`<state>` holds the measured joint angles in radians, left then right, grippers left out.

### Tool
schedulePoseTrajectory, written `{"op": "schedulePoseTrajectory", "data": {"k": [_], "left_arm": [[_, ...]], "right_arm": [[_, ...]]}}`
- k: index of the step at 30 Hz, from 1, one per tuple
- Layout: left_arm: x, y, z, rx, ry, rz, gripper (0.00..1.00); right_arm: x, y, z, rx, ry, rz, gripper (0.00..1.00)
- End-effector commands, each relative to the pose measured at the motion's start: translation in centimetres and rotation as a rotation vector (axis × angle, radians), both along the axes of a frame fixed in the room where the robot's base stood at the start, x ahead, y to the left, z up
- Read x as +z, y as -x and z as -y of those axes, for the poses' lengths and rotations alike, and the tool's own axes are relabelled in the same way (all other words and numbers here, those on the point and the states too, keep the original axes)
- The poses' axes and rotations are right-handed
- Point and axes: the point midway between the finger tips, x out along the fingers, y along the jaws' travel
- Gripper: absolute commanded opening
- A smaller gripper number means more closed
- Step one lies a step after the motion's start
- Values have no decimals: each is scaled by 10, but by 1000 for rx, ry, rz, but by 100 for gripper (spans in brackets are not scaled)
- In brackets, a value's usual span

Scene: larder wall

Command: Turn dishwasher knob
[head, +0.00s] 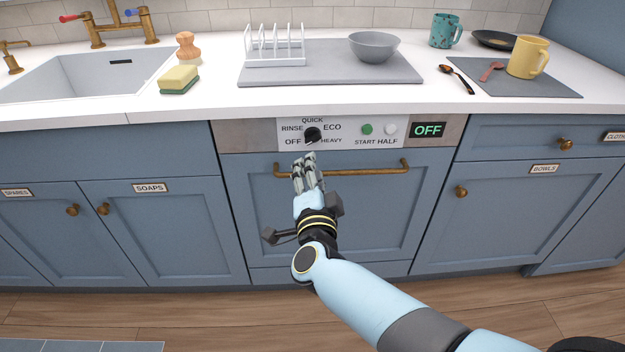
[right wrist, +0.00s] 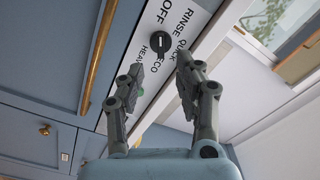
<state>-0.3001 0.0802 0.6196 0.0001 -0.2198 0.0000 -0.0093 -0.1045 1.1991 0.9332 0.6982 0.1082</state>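The black dishwasher knob (head: 313,135) sits on the white control panel (head: 350,123), ringed by the words OFF, RINSE, QUICK, ECO and HEAVY. The display (head: 428,130) reads OFF. The knob also shows in the right wrist view (right wrist: 159,43), with a pale mark whose exact setting I cannot tell. My right gripper (head: 305,163) is just below the knob in the head view. In the right wrist view its two fingers (right wrist: 160,66) are spread with nothing between them, and the knob shows just beyond the tips, apart from them. My left gripper is out of view.
A brass handle bar (head: 365,171) crosses the dishwasher door just below the panel, close to my right gripper. A green start button (head: 367,129) and a pale half button (head: 390,129) are right of the knob. The white countertop (head: 215,105) overhangs above.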

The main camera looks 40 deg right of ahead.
Motion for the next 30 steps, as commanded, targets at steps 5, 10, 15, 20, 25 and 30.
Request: {"op": "schedulePoseTrajectory", "data": {"k": [5, 10, 15, 20, 25, 30], "left_arm": [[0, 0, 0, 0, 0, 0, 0], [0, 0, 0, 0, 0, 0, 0], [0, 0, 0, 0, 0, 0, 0], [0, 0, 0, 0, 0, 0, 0], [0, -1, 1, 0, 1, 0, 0], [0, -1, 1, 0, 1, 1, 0]], "right_arm": [[0, 19, -12, 0, -1, 1, 35], [0, 24, -15, 0, 0, 0, 35], [0, 23, -15, 0, 0, 0, 35], [0, 23, -14, 0, 0, 0, 35], [-4, 27, -13, 1, 3, -9, 35], [-61, 68, -2, 63, 94, -160, 35]]}}
